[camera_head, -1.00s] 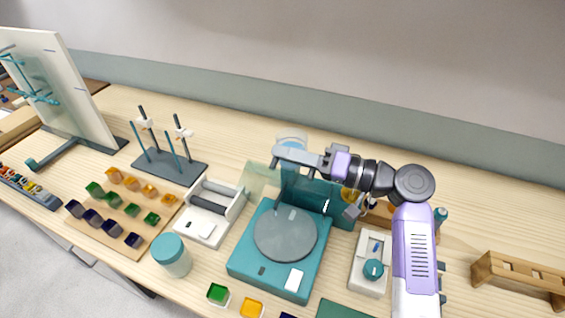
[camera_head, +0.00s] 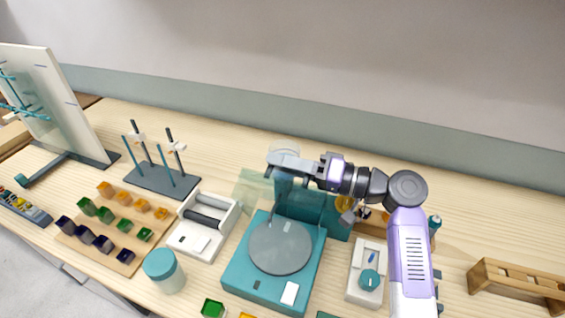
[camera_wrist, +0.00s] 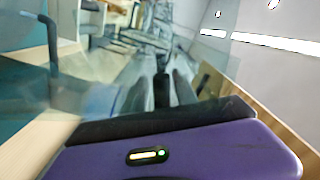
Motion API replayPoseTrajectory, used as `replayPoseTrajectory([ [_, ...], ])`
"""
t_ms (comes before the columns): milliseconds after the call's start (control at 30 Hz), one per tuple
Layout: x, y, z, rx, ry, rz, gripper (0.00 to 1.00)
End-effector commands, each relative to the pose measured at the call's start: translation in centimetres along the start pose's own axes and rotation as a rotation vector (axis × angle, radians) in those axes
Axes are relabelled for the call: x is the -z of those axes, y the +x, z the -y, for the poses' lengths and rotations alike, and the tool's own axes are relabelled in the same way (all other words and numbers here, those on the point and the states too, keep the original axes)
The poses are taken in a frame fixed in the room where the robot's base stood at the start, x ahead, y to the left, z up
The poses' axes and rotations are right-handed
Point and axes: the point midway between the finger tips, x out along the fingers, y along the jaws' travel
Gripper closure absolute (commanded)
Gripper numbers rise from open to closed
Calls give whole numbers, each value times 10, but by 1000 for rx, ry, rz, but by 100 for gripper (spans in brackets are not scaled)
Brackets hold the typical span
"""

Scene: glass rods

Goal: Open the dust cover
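The teal device (camera_head: 245,280) with a round grey plate (camera_head: 280,247) stands on the bench in the head view. Its see-through dust cover (camera_head: 310,207) stands raised at the back, and the plate is uncovered. My gripper (camera_head: 273,162) is above the cover's upper left part, reaching leftward. A dark bent bar, apparently the cover's handle, shows beside the fingertips; it appears at upper left in the wrist view (camera_wrist: 52,45). In the wrist view my gripper (camera_wrist: 161,92) is seen blurred through a clear pane, with a dark bar between the fingers. Whether the fingers grip anything is unclear.
A white tray with rollers (camera_head: 205,225) and a teal-lidded jar (camera_head: 164,271) stand left of the device. A white dial unit (camera_head: 368,272) stands right. A rod stand (camera_head: 160,180) and colored blocks (camera_head: 110,230) lie further left. A wooden rack (camera_head: 518,283) is far right.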

Motion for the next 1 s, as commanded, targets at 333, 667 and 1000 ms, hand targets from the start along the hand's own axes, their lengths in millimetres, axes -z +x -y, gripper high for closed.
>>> replayPoseTrajectory([
  [333,0,-20,-1,1,-3,-3,66],
  [667,0,-70,-2,0,0,-2,66],
  [1000,0,-78,0,1,0,0,66],
])
